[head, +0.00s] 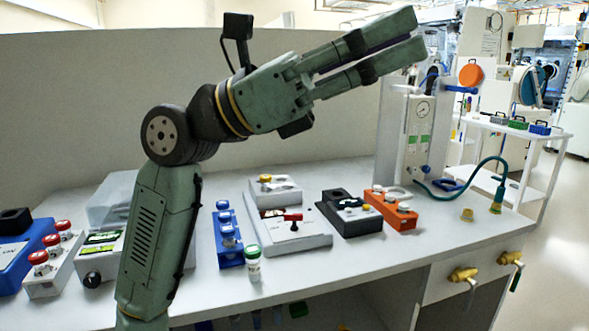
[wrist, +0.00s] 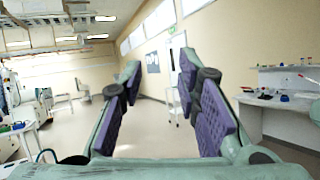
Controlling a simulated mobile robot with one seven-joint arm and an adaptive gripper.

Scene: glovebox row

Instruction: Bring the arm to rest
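My gripper (head: 400,42) is raised high above the bench (head: 340,262) in the head view, pointing up and to the right. Its two fingers are apart with nothing between them. In the wrist view my gripper (wrist: 160,105) also shows open, with purple pads facing an empty gap and the room's floor and far wall beyond. My arm stands bent in front of the bench and hides part of what lies behind it. The gripper touches nothing that I can see.
A gauge panel (head: 418,125) stands at the right. A white cart (head: 515,132) stands beyond.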

